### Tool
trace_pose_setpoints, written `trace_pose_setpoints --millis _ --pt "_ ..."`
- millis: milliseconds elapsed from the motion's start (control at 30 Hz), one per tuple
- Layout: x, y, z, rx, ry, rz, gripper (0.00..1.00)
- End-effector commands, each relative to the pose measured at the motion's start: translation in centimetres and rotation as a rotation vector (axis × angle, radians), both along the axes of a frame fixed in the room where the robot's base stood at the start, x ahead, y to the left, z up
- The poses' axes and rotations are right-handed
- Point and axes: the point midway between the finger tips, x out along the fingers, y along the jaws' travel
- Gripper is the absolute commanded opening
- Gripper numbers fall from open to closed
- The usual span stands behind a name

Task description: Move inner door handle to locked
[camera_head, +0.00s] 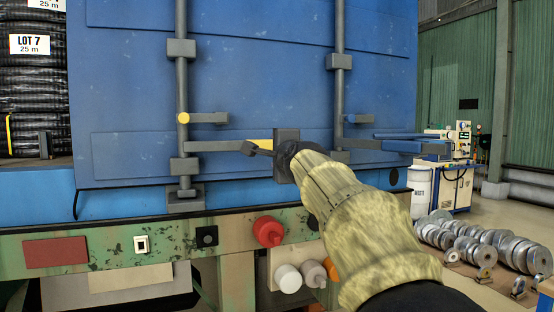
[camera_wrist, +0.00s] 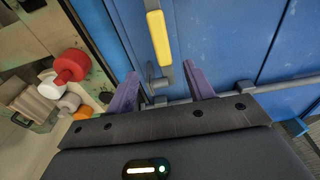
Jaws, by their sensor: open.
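The blue door (camera_head: 260,60) carries two upright grey lock rods. A grey handle arm (camera_head: 215,146) runs right from the left rod, level, to a yellow grip (camera_head: 262,143). The yellow grip also shows in the wrist view (camera_wrist: 158,38), pointing up the picture. My gripper (camera_head: 268,150) is at the grip's right end in the head view and hides part of it. In the wrist view my gripper (camera_wrist: 163,90) is open, its purple fingers apart, with a grey catch (camera_wrist: 157,82) seen between them. I cannot tell whether a finger touches the handle.
A second handle with a blue grip (camera_head: 405,145) reaches right from the right rod (camera_head: 338,90). A red knob (camera_head: 268,231) and pale knobs (camera_head: 289,278) stick out below the door. Black hose coils (camera_head: 32,90) are stacked at left. Metal rings (camera_head: 490,245) lie on the floor at right.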

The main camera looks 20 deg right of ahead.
Motion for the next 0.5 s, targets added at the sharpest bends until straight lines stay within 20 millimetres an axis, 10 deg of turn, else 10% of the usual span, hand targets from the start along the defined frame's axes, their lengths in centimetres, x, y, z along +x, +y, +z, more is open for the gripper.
trace_pose_setpoints --millis 200,367,500 --pt "0.0 0.0 0.1 0.000 0.000 0.000 0.53" --pt "0.2 0.3 -1.0 -0.017 0.026 0.007 0.23" --pt "0.7 1.7 -5.8 -0.110 0.144 0.040 0.00"
